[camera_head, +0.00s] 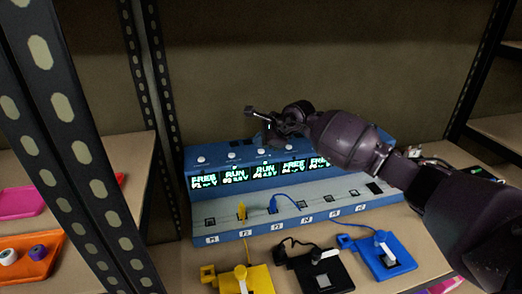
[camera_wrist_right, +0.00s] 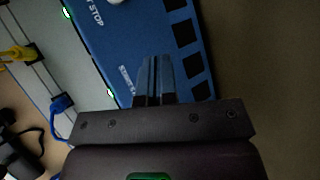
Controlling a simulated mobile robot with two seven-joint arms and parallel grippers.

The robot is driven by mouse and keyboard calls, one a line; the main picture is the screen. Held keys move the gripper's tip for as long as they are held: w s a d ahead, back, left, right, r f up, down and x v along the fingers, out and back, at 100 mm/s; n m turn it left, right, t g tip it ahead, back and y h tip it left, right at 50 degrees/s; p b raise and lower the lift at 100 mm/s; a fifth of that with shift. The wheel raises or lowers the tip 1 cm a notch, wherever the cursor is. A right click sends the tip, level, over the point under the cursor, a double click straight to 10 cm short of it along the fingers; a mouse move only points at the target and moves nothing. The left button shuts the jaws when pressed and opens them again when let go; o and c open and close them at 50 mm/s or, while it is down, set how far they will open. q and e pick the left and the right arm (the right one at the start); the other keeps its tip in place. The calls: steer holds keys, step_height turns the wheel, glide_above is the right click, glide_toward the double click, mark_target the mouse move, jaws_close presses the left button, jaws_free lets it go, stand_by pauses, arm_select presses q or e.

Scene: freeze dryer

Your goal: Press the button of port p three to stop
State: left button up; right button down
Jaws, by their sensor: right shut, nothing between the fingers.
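The blue port unit (camera_head: 360,202) stands on the shelf with a row of lit displays and white round buttons above them. The third display (camera_head: 265,172), apparently port three's, reads RUN, as does the second; the others that I can read say FREE. The third button (camera_head: 263,152) shows just below my right gripper (camera_head: 268,118), which is shut and empty. In the right wrist view, the shut fingers (camera_wrist_right: 155,80) lie over the unit's blue top beside a partly covered label. Any button under them is hidden, and I cannot tell whether they touch. My left gripper is out of view.
A yellow plug (camera_head: 241,211) and a blue plug (camera_head: 273,205) sit in the unit's front sockets. Yellow (camera_head: 245,279), black (camera_head: 322,272) and blue (camera_head: 385,257) modules with leads lie in front. A perforated black post (camera_head: 70,120) stands at left.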

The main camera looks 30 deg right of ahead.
mark_target(261, 151)
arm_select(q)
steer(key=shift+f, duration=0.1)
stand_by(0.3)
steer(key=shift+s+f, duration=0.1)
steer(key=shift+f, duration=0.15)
arm_select(e)
steer(key=shift+f, duration=0.55)
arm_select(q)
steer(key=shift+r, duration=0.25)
arm_select(e)
steer(key=shift+r, duration=0.6)
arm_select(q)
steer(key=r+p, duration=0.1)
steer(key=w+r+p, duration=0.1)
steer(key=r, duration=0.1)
arm_select(e)
step_height(261, 151, up, 6)
stand_by(0.4)
